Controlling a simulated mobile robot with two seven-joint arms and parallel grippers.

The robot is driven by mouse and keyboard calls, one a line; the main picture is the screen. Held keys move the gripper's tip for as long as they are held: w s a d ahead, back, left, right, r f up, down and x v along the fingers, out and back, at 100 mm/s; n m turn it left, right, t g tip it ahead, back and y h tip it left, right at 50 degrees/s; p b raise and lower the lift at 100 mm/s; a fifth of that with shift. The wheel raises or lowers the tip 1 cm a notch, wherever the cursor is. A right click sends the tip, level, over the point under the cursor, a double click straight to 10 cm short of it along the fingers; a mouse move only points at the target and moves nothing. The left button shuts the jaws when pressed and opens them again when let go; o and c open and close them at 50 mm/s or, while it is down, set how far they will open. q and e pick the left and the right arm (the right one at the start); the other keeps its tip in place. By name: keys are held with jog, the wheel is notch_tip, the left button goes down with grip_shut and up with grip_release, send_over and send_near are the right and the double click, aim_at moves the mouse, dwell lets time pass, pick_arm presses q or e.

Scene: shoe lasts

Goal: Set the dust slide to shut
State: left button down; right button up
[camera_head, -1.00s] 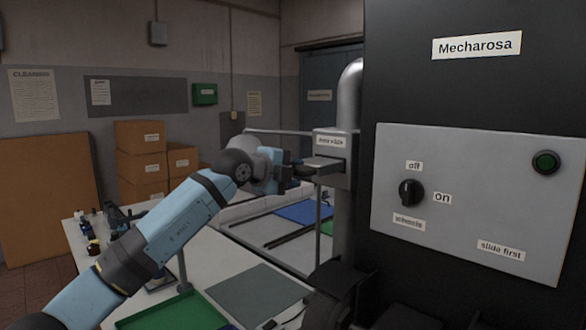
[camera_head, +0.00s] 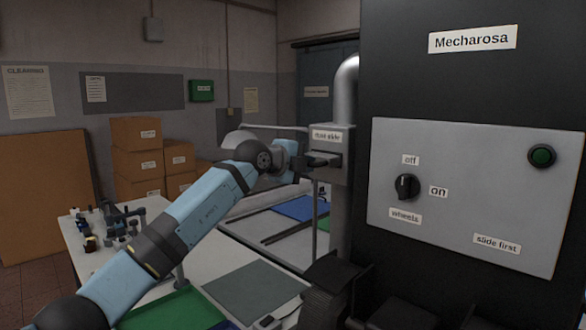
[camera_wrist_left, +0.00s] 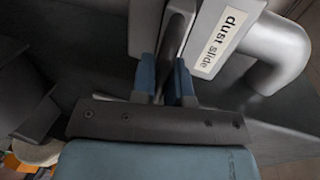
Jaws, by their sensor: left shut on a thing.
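The dust slide's grey housing (camera_head: 330,140), with its "dust slide" label, sits on the metal duct left of the black machine. The dark slide plate (camera_head: 325,160) is mostly inside the housing, with a short part out on the left. My left gripper (camera_head: 309,163) is close beside the housing and shut on the slide's handle. In the left wrist view the blue fingers (camera_wrist_left: 164,82) stand either side of the dark handle (camera_wrist_left: 174,38), beside the labelled housing (camera_wrist_left: 222,35). My right gripper is not in view.
The silver duct pipe (camera_head: 346,85) rises above the housing. A grey panel (camera_head: 470,260) on the right has a dark knob (camera_head: 406,187), its pointer upward near "off", and a green button (camera_head: 542,155). A worktable (camera_head: 205,265) lies below my arm.

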pick_arm(q)
jog(key=shift+w+d+r, duration=0.2)
jog(key=shift+w+d, duration=0.35)
jog(key=shift+w, duration=0.05)
jog(key=c, duration=1.6)
grip_release()
jog(key=o, duration=0.4)
jog(key=shift+o, duration=0.3)
jog(key=shift+w+d+f, duration=0.2)
jog(key=b+v, duration=0.4)
jog(key=v, duration=1)
jog(key=shift+d, duration=0.1)
